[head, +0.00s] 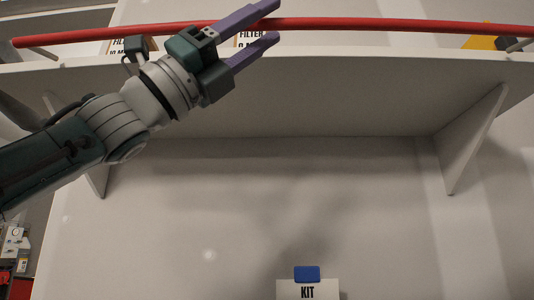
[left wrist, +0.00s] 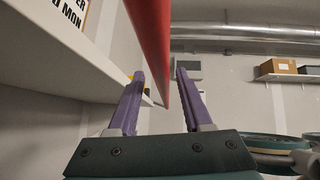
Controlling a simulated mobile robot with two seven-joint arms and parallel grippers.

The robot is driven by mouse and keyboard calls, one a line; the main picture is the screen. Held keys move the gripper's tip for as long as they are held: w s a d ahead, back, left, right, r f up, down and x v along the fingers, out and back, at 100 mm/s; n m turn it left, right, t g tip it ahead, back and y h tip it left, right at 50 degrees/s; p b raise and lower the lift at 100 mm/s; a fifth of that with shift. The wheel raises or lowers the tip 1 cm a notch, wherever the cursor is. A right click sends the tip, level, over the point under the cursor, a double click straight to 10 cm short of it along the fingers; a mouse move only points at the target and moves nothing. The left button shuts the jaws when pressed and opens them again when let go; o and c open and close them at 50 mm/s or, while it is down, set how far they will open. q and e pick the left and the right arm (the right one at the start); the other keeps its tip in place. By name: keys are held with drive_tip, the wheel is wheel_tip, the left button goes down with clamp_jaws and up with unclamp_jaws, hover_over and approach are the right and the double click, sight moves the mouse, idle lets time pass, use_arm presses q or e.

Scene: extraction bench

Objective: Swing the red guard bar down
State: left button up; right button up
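The red guard bar (head: 400,25) runs nearly level across the top of the head view, along the front of a pale shelf. My left gripper (head: 275,21) is open at the bar, left of its middle. Its two purple fingers lie one above and one below the bar in the head view. In the left wrist view the bar (left wrist: 155,40) passes between the spread fingers (left wrist: 160,73), with visible space beside it. Neither finger is clearly pressed on it. My right gripper is not in view.
The pale shelf (head: 300,95) has side brackets (head: 470,140) below. FILTER signs (head: 250,38), partly hidden, stand behind the bar. A yellow piece (head: 482,42) is near the bar's right end. The bench between is clear.

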use_arm(q)
drive_tip(key=b+v, duration=0.4)
drive_tip(key=v, duration=0.6)
drive_tip(key=shift+r, duration=0.1)
idle(0.4)
